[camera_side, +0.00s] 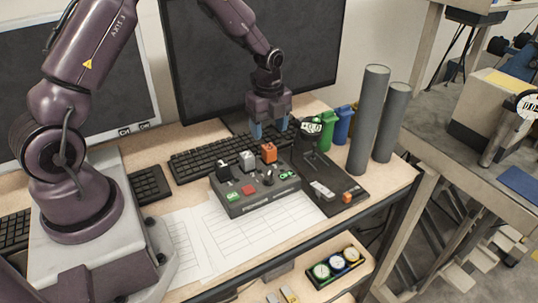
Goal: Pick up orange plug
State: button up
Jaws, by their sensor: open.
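An orange block-shaped plug (269,153) stands upright on the back part of a grey control box (262,202). My gripper (270,132) points down over the back of this box, and its blue fingers are spread apart and empty. In the picture the fingertips are just above the orange plug; I cannot tell how far behind it they are. A smaller orange piece (347,197) sits at the front right end of a black panel (337,178).
The box also carries a black block (223,171), a grey block (247,160) and a small lever (268,178). A keyboard and monitor (245,60) are behind. Green (326,130) and blue bins and tall grey cylinders (369,120) stand right. Paper sheets (215,235) lie in front.

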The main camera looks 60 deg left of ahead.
aim_at(269, 146)
jog(key=f, duration=0.7)
jog(key=shift+s+d+f, duration=0.15)
jog(key=shift+d, duration=0.15)
jog(key=c, duration=1)
